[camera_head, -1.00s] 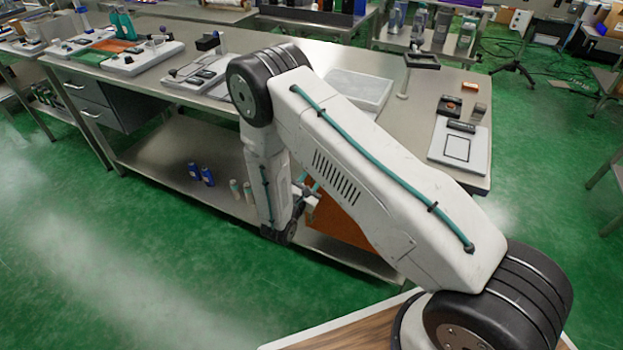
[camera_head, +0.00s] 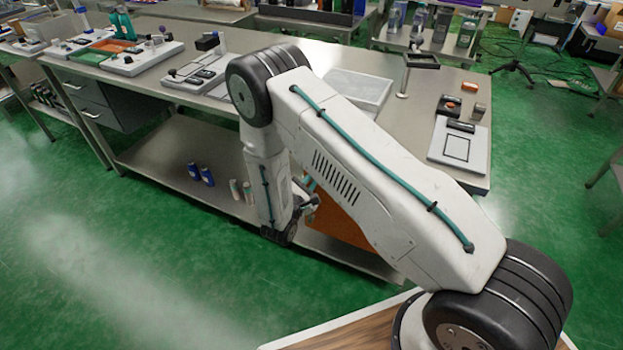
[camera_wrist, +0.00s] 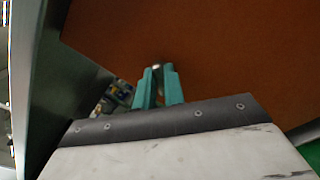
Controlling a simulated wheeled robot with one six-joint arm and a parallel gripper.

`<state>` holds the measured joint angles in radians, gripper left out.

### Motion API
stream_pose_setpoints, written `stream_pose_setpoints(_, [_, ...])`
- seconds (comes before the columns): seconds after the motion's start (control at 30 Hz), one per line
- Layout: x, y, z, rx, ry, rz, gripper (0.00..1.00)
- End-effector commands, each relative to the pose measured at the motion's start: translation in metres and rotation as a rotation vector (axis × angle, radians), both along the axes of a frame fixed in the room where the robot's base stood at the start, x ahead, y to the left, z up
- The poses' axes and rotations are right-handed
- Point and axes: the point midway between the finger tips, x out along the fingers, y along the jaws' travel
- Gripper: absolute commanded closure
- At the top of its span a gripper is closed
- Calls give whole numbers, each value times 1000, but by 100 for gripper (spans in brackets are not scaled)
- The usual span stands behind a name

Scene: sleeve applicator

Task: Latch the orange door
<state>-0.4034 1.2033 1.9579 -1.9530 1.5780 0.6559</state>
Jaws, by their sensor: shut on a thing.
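The orange door (camera_head: 338,222) is under the steel workbench, mostly hidden behind my arm in the head view. In the wrist view the door (camera_wrist: 210,55) fills the upper middle and right as a flat brown-orange panel. My gripper (camera_wrist: 158,72) shows there as two teal fingers close together at the panel's lower left part. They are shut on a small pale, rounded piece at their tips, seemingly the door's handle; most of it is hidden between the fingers. I cannot see a latch.
The steel workbench (camera_head: 225,125) carries trays, devices and a white pad (camera_head: 460,145). Blue bottles (camera_head: 200,174) and paler ones stand on its lower shelf (camera_head: 165,150). The green floor (camera_head: 110,270) at front left is clear. A dark grey-green surface (camera_wrist: 85,85) borders the door's left.

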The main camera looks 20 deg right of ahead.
Motion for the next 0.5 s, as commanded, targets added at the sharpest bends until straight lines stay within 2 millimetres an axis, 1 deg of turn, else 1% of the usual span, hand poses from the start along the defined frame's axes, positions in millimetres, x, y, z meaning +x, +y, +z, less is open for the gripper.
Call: stream_pose_setpoints(0.5, [-1, -1, -2, 347, -348, -1, 100])
